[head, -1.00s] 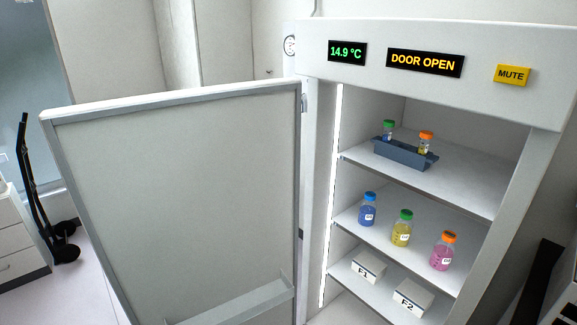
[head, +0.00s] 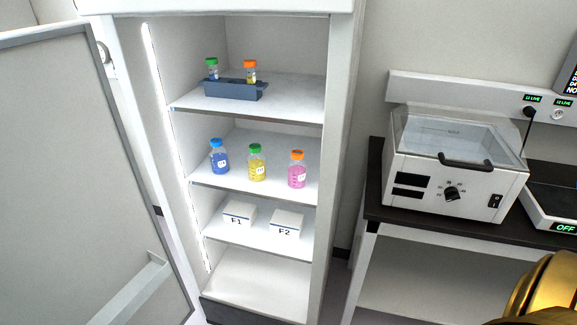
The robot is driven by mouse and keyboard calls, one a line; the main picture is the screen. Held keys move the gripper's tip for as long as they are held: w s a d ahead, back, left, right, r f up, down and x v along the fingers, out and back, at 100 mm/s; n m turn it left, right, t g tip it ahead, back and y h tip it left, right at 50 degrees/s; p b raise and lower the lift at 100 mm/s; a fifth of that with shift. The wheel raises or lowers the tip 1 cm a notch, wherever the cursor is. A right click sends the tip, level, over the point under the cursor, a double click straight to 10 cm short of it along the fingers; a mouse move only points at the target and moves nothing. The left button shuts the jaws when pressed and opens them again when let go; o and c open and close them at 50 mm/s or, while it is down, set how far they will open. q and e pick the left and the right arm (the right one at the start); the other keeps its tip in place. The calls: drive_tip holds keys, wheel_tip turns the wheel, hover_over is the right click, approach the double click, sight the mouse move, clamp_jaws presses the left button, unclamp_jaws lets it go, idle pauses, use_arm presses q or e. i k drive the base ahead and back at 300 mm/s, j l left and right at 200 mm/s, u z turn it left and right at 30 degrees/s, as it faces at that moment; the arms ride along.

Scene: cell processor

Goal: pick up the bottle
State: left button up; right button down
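Three bottles stand upright in a row on the middle shelf of the open fridge in the head view. The blue bottle with a blue cap (head: 220,160) is on the left. The yellow bottle with a green cap (head: 257,166) is in the middle. The pink bottle with an orange cap (head: 297,173) is on the right. Two smaller vials, one green-capped (head: 211,69) and one orange-capped (head: 250,72), stand in a dark blue rack (head: 234,92) on the shelf above. Neither of my grippers is in view.
White boxes F1 (head: 238,215) and F2 (head: 286,223) sit below the bottles. The fridge door (head: 75,180) stands open at the left. A bench (head: 374,195) at the right bears a clear-lidded machine (head: 450,188). Floor shows between fridge and bench.

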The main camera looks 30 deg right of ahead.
sight(297, 168)
drive_tip(key=i+l+z, duration=0.1)
drive_tip(key=z, duration=0.3)
drive_tip(key=i+l+z, duration=0.1)
drive_tip(key=z, duration=0.3)
drive_tip(key=i+z, duration=0.15)
drive_tip(key=z, duration=0.25)
drive_tip(key=i+z, duration=0.15)
drive_tip(key=z, duration=0.25)
